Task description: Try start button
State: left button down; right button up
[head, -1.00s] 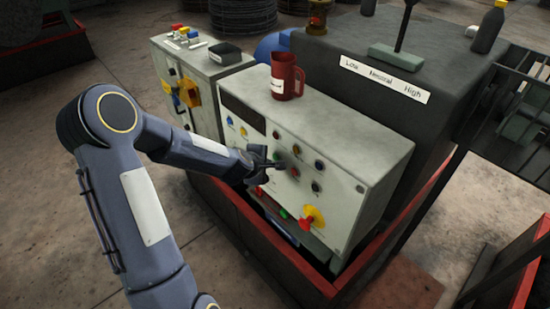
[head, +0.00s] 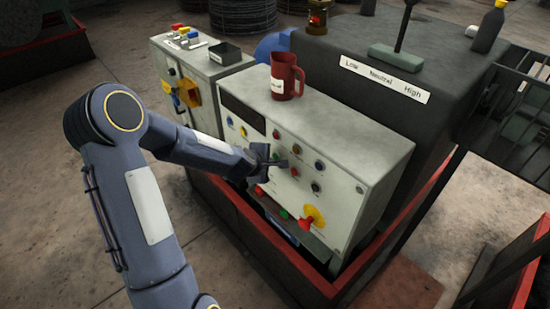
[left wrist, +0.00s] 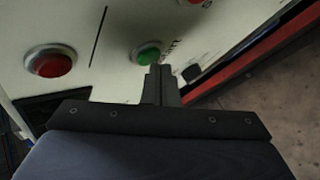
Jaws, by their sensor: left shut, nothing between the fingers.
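The pale control panel (head: 335,190) bears several coloured buttons on its sloping front. My left gripper (head: 283,162) is shut and empty, with its fingertips close to the panel among the buttons. In the left wrist view, a green button (left wrist: 148,54) in a metal ring sits just beyond the fingertips (left wrist: 160,72), which overlap its lower edge. I cannot tell whether they touch. A red button (left wrist: 50,62) is to its left. Lettering beside the green button is partly covered by the fingers. In the head view the hand hides this part of the panel. My right gripper is not in view.
A red mug (head: 286,78) stands on top of the panel box. A yellow and red rotary switch (head: 312,217) is at the lower right of the front. A red-rimmed frame (head: 240,205) surrounds the base. A smaller cabinet (head: 200,68) stands to the left.

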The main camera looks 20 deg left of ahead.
pick_arm(q)
jog(key=shift+w+d, duration=0.15)
jog(key=shift+w, duration=0.2)
dwell(0.3)
jog(key=shift+s+a+b, duration=0.25)
jog(key=shift+s+b, duration=0.35)
jog(key=shift+s, duration=0.2)
jog(key=s+b, duration=0.1)
jog(key=s+a+b, duration=0.1)
jog(key=s, duration=0.1)
jog(key=s+a+b, duration=0.1)
jog(key=b, duration=0.1)
jog(key=shift+s, duration=0.3)
dwell(0.7)
